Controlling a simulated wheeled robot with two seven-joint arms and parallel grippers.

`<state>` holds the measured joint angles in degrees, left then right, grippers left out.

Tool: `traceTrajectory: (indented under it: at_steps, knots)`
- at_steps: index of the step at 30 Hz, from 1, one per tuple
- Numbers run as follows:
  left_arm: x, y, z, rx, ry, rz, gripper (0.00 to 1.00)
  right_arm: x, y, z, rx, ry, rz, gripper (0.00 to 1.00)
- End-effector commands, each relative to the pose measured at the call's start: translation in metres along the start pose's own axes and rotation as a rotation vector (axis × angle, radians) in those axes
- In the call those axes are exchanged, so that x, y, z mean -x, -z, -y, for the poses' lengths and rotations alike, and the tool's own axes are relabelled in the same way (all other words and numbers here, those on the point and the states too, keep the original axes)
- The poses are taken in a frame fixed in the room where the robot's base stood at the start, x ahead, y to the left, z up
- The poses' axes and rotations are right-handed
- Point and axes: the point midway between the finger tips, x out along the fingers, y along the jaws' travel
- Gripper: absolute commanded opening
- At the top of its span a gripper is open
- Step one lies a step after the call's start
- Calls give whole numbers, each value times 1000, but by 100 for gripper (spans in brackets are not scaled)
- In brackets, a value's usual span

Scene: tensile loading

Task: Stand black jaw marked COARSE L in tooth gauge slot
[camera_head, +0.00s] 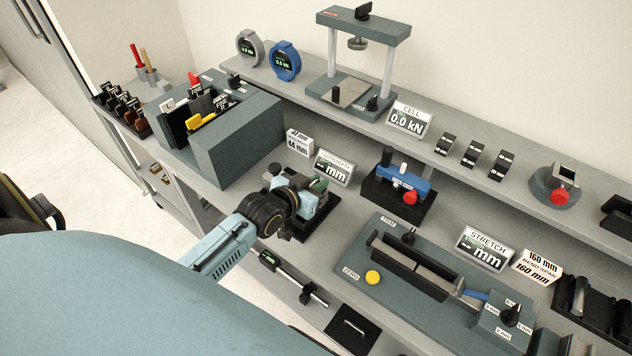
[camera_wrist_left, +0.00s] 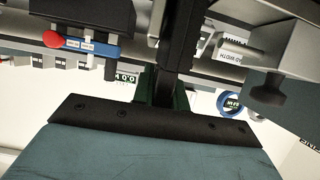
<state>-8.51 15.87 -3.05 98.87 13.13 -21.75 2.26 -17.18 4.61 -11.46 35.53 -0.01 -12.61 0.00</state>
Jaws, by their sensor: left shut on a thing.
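My left gripper (camera_head: 298,204) is at the tooth gauge (camera_head: 329,206), low over its near left side, and covers much of it. The gauge's small tooth depth display (camera_head: 335,168) stands just behind, showing mm with no number I can read. In the left wrist view my left gripper (camera_wrist_left: 172,88) points up the picture, with a dark upright bar between the gauge block (camera_wrist_left: 285,32) and the blue fixture. The gripper is shut on the black jaw, which is mostly hidden. Its COARSE L mark does not show, and I cannot tell whether it touches the slot. My right gripper is not in view.
A teal rack (camera_head: 238,140) holding dark and yellow-marked jaws stands at the back left. A blue fixture with a red knob (camera_head: 410,197) is right of the gauge. The stretch station (camera_head: 360,245) fills the front right. A caliper-like bar (camera_head: 292,277) lies in front of the gauge.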

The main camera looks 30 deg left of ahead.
Motion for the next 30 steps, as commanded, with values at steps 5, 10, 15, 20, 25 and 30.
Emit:
traceTrajectory:
  at_steps: [5, 10, 15, 20, 25, 30]
  knots:
    - [-2, 0, 0, -1, 0, -10, 0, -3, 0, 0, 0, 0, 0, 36]
    - [-3, -4, 0, -1, 0, -10, 0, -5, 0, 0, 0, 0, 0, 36]
    - [-5, -7, 0, -1, 0, -10, 0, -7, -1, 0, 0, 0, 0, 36]
    - [-5, -8, 0, -1, 0, -9, 0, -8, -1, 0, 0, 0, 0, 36]
    - [-5, -8, 0, 0, 0, -8, 0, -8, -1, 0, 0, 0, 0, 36]
    - [-5, -9, 0, 0, 0, -6, 28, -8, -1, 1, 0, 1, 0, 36]
